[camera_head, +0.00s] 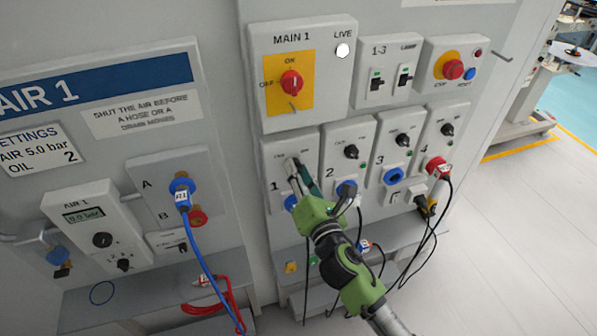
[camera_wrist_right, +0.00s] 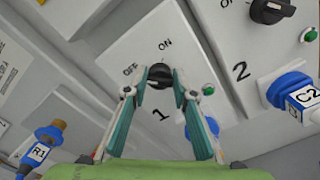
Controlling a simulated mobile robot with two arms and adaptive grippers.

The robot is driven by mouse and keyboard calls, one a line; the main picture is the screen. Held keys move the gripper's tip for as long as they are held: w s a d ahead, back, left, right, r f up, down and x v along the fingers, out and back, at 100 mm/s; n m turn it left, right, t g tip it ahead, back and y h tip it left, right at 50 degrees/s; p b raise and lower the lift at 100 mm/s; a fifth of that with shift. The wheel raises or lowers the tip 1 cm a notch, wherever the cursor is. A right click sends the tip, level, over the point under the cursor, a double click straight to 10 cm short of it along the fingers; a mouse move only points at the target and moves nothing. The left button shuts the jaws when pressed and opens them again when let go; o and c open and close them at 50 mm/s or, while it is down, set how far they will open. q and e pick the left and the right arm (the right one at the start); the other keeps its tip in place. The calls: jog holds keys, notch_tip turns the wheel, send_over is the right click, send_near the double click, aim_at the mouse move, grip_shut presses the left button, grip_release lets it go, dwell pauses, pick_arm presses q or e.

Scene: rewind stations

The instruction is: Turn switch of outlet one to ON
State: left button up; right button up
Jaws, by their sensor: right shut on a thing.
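Outlet one is the panel (camera_head: 273,147) marked 1, below the MAIN 1 box. It also shows in the wrist view (camera_wrist_right: 125,55), with OFF and ON printed above its black rotary switch (camera_wrist_right: 159,76). My right gripper (camera_wrist_right: 158,84) has its two fingers on either side of this switch, shut on it. In the head view, my right gripper (camera_head: 292,165) reaches up to the panel and hides the switch. The switch's exact angle is hard to tell. A green lamp (camera_wrist_right: 208,89) sits right of the switch. My left gripper is not in view.
Outlets 2 (camera_head: 346,150), 3 (camera_head: 398,145) and 4 (camera_head: 440,130) stand to the right, with black switches. The red MAIN 1 switch (camera_head: 291,84) is above. A blue hose (camera_head: 202,260) and dark cables (camera_head: 398,272) hang below the panels.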

jog(key=m+b, duration=0.1)
jog(key=m, duration=0.7)
jog(key=shift+f+m, duration=0.15)
jog(key=shift+m, duration=0.15)
jog(key=m, duration=0.4)
jog(key=shift+m, duration=0.3)
jog(key=shift+c, duration=0.2)
jog(key=m, duration=0.4)
jog(key=shift+f, duration=0.15)
jog(key=shift+m, duration=0.4)
jog(key=o, duration=1.1)
jog(key=shift+s, duration=0.1)
jog(key=v, duration=1.1)
jog(key=shift+s, duration=0.35)
